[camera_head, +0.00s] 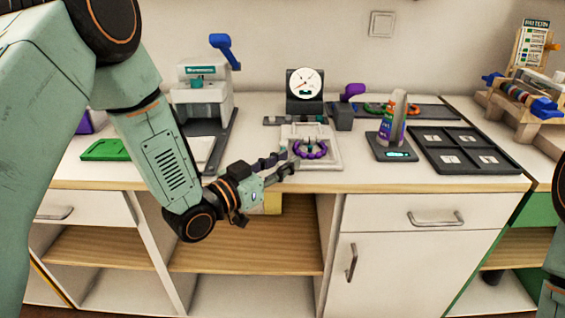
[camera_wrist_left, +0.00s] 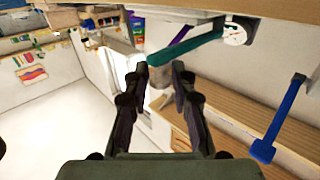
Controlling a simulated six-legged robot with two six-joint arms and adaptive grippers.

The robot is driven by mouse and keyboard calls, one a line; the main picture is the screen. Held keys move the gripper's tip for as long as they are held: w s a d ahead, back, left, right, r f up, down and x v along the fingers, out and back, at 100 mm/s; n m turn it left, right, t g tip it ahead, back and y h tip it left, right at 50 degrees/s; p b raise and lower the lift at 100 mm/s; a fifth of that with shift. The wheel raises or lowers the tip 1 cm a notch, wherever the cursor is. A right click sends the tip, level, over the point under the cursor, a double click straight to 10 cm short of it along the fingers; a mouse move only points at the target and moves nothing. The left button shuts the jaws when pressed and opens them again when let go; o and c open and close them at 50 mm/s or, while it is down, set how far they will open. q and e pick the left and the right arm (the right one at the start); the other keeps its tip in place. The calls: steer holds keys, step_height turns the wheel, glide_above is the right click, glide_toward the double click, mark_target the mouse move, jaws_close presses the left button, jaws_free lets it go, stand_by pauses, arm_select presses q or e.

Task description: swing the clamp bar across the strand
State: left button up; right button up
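A purple beaded ring (camera_head: 310,149), which looks like the strand, lies in a white square tray (camera_head: 329,165) near the counter's front edge. Behind it stands a dark unit with a round white dial (camera_head: 305,84). A purple knob (camera_head: 352,90) tops the dark block beside the dial. I cannot tell for sure which part is the clamp bar. My right gripper is outside the view.
A press with a blue handle (camera_head: 224,42) stands at the left, behind a green tray (camera_head: 104,150). The wall is close behind.

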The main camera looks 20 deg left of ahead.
arm_select(q)
jaws_close()
